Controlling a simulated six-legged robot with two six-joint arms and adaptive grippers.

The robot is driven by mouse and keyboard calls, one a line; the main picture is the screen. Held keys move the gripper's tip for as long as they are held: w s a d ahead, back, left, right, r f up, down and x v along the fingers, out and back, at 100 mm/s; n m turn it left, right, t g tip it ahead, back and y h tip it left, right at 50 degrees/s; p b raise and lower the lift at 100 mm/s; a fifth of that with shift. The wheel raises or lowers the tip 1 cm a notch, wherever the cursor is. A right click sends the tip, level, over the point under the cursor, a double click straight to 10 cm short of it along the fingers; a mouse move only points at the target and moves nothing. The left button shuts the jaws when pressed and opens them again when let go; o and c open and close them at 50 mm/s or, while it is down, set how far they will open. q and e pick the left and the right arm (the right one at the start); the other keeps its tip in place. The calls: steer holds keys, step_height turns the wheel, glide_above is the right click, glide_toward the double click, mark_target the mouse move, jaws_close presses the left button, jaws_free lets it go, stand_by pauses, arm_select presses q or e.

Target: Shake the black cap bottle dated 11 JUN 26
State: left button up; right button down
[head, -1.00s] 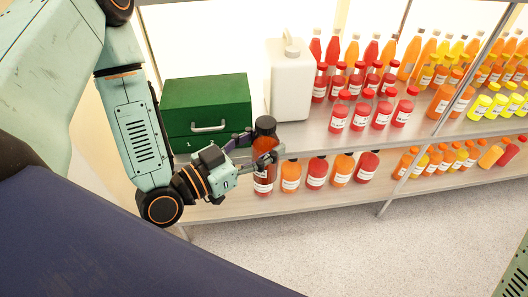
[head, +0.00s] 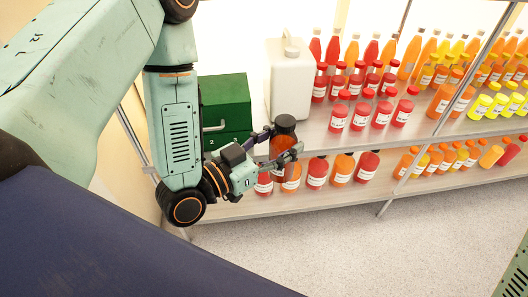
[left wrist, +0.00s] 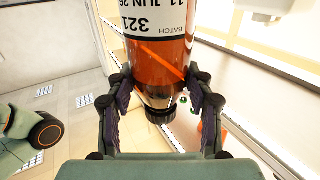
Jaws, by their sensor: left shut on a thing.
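My left gripper (head: 283,144) is shut around an orange-red bottle (head: 281,150) with a black cap (head: 285,124). It holds the bottle near its upper part, cap up, in front of the shelf in the head view. In the left wrist view the bottle (left wrist: 160,58) stands between the two fingers, with its cap (left wrist: 160,115) toward the bottom of the picture. Its white label (left wrist: 155,17) reads upside down "11 JUN 26", "BATCH" and "321", partly cut off by the frame edge. My right gripper is not in view.
A green box (head: 226,103) and a white jug (head: 291,80) stand on the shelf (head: 310,135) behind my left gripper. Several red and orange bottles (head: 317,173) stand on the lower shelf close by. More red, orange and yellow bottles fill the shelves rightward. The floor (head: 300,240) in front is clear.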

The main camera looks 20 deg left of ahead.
arm_select(q)
steer(key=shift+w+d+r, duration=0.1)
steer(key=shift+w+d, duration=0.25)
steer(key=shift+d, duration=0.3)
steer(key=shift+w+d, duration=0.35)
steer(key=shift+d, duration=0.3)
steer(key=s+a, duration=0.3)
steer(key=a, duration=0.3)
steer(key=shift+s, duration=0.35)
steer(key=shift+a, duration=0.1)
